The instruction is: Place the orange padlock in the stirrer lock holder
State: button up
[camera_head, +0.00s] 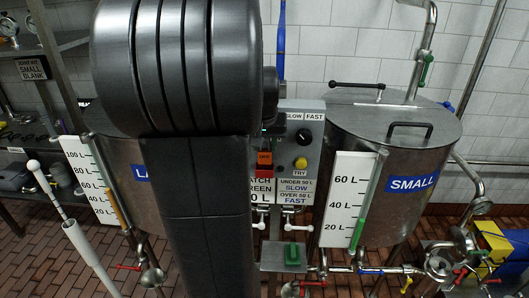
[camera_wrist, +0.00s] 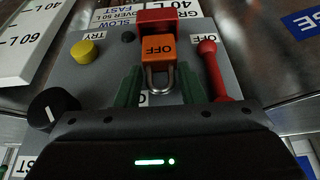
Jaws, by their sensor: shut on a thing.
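The orange padlock (camera_wrist: 160,48) shows its OFF label upside down in the wrist view, with its metal shackle pointing toward my gripper (camera_wrist: 160,88). The green fingers stand on both sides of the shackle and are shut on the padlock. A red block (camera_wrist: 157,19) sits right against the padlock's far end; I cannot tell whether it is the stirrer lock holder. In the head view the orange padlock (camera_head: 264,158) shows just right of my arm, in front of the grey control panel (camera_head: 312,135), with the red block (camera_head: 265,172) below it.
A red lever (camera_wrist: 210,66), a yellow TRY button (camera_wrist: 88,51) and a black knob (camera_wrist: 54,110) are close to the gripper on the panel. The small tank (camera_head: 400,180) stands to the right. A tray with a green object (camera_head: 292,253) is below the panel.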

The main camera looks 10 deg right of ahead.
aim_at(264, 152)
jog(key=shift+f, duration=1.6)
jog(key=shift+f, duration=0.2)
jog(key=o, duration=1.1)
jog(key=shift+r, duration=0.1)
jog(key=shift+r, duration=0.1)
jog(key=v, duration=1.2)
jog(key=shift+b, duration=0.35)
